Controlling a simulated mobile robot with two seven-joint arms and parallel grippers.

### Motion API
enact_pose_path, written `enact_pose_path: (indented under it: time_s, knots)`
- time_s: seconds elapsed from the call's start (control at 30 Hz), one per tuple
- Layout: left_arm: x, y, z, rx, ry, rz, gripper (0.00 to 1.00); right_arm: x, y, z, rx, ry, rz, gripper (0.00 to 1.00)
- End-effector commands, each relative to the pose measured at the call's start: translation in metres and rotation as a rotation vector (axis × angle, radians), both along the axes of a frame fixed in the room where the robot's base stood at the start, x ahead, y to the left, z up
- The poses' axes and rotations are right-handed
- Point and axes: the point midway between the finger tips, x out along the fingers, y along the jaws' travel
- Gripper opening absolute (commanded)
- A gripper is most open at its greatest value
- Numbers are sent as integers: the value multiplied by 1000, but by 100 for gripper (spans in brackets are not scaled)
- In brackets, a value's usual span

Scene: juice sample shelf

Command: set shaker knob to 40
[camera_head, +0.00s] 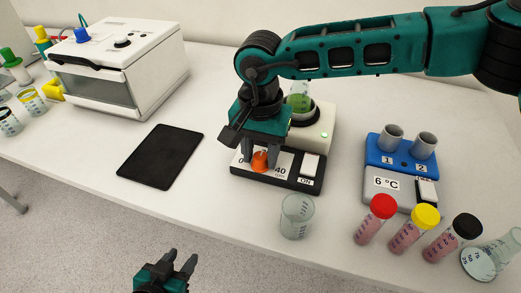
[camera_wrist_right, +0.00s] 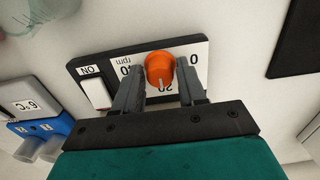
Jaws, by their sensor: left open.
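The shaker (camera_head: 318,125) is a white unit with a black front panel. It carries an orange knob (camera_head: 260,161) between the printed 0 and 40. In the right wrist view the orange knob (camera_wrist_right: 160,70) has a white mark that points toward the 20. My right gripper (camera_head: 261,154) points down at the knob. Its fingers stand on either side of the knob with a slim gap, also seen in the right wrist view (camera_wrist_right: 161,82). My left gripper (camera_head: 178,268) is open and empty, low in front of the table.
A white ON switch (camera_head: 309,165) sits beside the knob. A flask with green liquid (camera_head: 299,101) stands on the shaker. A clear beaker (camera_head: 297,216) is close in front. A blue-grey 6 °C unit (camera_head: 379,181) and capped tubes (camera_head: 375,219) are at right; a black pad (camera_head: 161,156) lies left.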

Motion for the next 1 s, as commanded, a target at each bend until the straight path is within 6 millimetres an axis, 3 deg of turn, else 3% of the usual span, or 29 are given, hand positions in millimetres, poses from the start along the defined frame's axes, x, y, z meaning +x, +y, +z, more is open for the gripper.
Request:
enact_pose_path:
  time_s: [0.4, 0.73, 1.0]
  knots:
    - [0, 0, 0, 0, -1, 0, 43, 0, 0, 0, 0, 0, 0, 1]
    - [0, 0, -7, 0, -1, 0, 43, 0, 0, -1, 1, 0, -50, 1]
    - [0, 0, -27, 0, -1, 0, 43, 0, 0, -4, 1, 1, -227, 1]
